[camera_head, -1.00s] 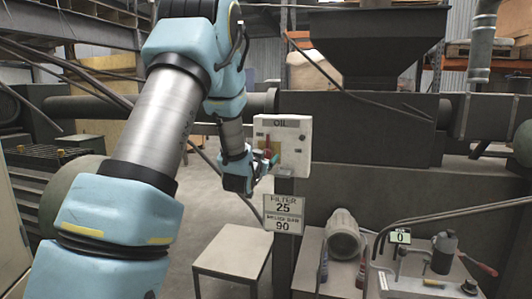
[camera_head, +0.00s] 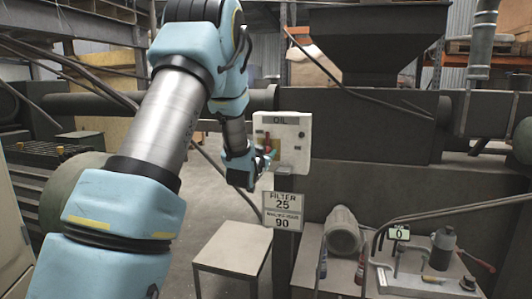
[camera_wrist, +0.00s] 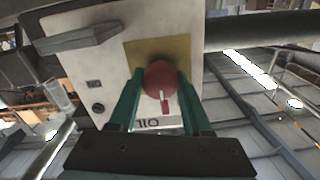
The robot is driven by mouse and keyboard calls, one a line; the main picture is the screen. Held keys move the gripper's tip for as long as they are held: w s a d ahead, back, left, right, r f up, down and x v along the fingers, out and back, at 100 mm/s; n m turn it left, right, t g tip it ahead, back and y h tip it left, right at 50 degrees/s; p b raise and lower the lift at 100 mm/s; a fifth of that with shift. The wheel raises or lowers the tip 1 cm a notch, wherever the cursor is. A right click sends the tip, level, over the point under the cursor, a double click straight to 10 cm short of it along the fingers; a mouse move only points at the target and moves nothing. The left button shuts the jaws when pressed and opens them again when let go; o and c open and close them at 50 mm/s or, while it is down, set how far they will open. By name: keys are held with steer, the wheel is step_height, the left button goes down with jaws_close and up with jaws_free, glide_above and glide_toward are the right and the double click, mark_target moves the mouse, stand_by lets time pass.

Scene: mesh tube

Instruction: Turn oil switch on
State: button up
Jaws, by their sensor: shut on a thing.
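The oil switch is a round red knob (camera_wrist: 160,77) with a white mark, on a yellowish plate (camera_wrist: 185,50) of the white OIL box (camera_wrist: 115,62). In the wrist view my gripper (camera_wrist: 158,88) has its green fingers on either side of the red knob, shut on it. The box appears upside down in that view. In the head view the OIL box (camera_head: 293,145) stands on a post near the middle, and my gripper (camera_head: 262,160) reaches its left front. There the fingers partly cover the knob.
A small white table (camera_head: 232,247) stands below left. A bench with a cylinder (camera_head: 343,232) and a bottle (camera_head: 443,248) is at the lower right.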

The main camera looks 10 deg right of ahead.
jaws_close()
steer(key=shift+f+m+b, duration=0.1)
steer(key=shift+m+b, duration=0.4)
steer(key=shift+b, duration=0.2)
steer(key=m+b, duration=0.2)
steer(key=shift+d+f+b, duration=0.1)
steer(key=shift+f+b, duration=0.05)
steer(key=shift+b, duration=0.2)
steer(key=m+b, duration=0.4)
steer(key=shift+m+b, duration=0.3)
steer(key=shift+b, duration=0.05)
steer(key=m+b, duration=0.5)
steer(key=shift+s+d+f, duration=0.1)
steer(key=m+b, duration=0.3)
steer(key=m, duration=0.2)
steer(key=shift+b, duration=0.3)
steer(key=shift+m, duration=0.4)
